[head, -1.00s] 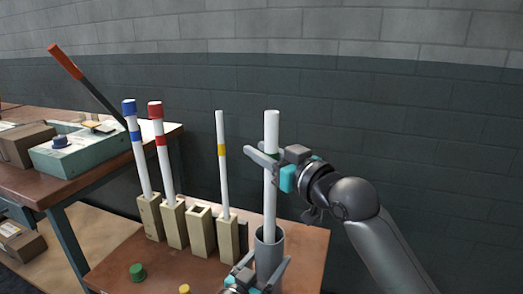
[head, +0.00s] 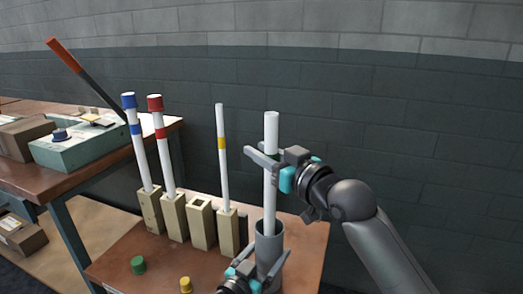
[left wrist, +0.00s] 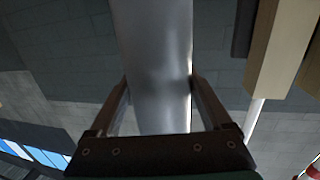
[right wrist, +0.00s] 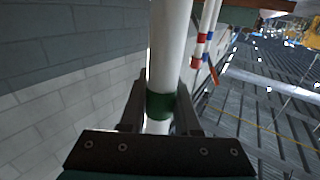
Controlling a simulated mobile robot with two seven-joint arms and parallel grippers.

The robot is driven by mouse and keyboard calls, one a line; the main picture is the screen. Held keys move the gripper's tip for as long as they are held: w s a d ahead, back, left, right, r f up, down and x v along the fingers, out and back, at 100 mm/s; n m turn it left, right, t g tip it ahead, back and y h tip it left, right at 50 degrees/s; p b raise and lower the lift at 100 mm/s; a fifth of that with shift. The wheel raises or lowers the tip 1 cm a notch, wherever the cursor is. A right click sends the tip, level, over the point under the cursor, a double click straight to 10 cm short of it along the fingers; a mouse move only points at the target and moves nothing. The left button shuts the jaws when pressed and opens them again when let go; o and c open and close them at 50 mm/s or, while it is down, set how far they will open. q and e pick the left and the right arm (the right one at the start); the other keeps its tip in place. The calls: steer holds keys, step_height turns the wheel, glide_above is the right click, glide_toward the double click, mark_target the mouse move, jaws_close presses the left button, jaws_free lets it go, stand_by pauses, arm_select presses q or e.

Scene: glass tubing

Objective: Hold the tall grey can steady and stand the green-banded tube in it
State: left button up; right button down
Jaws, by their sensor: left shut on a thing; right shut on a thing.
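The tall grey can (head: 268,243) stands on the near right part of the wooden table. My left gripper (head: 258,278) is shut on the can low down, and the left wrist view shows the can's metal side (left wrist: 158,60) between its fingers. The white green-banded tube (head: 270,190) stands upright with its lower end inside the can's mouth; its bottom is hidden by the can wall. My right gripper (head: 268,158) is shut on the tube at the green band, and the band (right wrist: 160,105) shows between the fingers in the right wrist view.
Wooden block holders stand left of the can: one with a blue-banded tube (head: 138,145), one with a red-banded tube (head: 161,145), an empty one (head: 201,222) and one with a yellow-banded tube (head: 222,160). A green cap (head: 138,265) and a yellow cap (head: 186,285) lie in front.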

steer(key=c, duration=0.5)
jaws_free()
steer(key=shift+c, duration=0.2)
steer(key=shift+s+d, duration=0.1)
steer(key=v, duration=1.1)
steer(key=shift+s+d, duration=0.25)
steer(key=shift+s, duration=0.1)
arm_select(q)
steer(key=o, duration=1.3)
